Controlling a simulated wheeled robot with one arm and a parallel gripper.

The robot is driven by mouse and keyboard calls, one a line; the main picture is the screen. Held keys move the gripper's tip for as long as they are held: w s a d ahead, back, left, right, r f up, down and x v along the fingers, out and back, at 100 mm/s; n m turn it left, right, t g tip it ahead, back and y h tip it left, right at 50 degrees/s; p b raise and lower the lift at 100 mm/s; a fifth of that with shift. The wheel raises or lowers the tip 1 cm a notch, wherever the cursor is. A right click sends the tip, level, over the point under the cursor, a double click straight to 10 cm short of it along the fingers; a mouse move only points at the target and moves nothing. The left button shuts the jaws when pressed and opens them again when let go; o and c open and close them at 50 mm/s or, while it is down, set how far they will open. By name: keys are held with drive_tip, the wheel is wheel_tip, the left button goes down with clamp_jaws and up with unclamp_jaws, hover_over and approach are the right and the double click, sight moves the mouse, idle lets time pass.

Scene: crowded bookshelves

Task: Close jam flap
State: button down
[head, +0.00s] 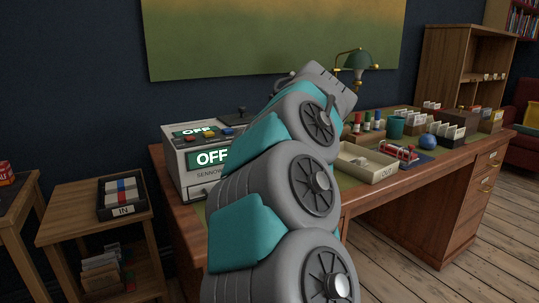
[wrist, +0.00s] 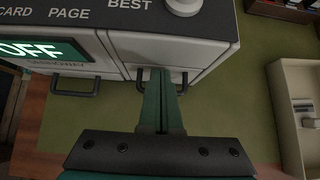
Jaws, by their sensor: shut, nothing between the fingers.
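The grey-white machine (head: 185,165) stands on the desk's left end, with lit OFF displays. In the wrist view its front (wrist: 180,50) has an OFF screen at left and a dark seam. A dark bar handle (wrist: 75,86) is below the screen; a second handle (wrist: 180,82) is right of the seam. I cannot tell which panel is the jam flap, or whether it is ajar. My gripper (wrist: 161,75) is shut and empty, its teal fingers overlapping the right handle; contact is unclear. In the head view my arm hides the gripper and the machine's right part.
A cream tray (head: 345,160) lies right of my arm and also shows in the wrist view (wrist: 285,110). Behind it are a teal cup (head: 396,127), card boxes and a lamp (head: 358,62). The green desk mat (wrist: 235,110) is bare between machine and tray. An IN tray (head: 122,210) sits on the side table.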

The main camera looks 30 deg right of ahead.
drive_tip(key=shift+r, duration=0.2)
drive_tip(key=shift+r+p, duration=0.65)
drive_tip(key=shift+p, duration=0.15)
drive_tip(key=v, duration=0.7)
drive_tip(key=shift+s+r, duration=0.25)
drive_tip(key=shift+r, duration=0.05)
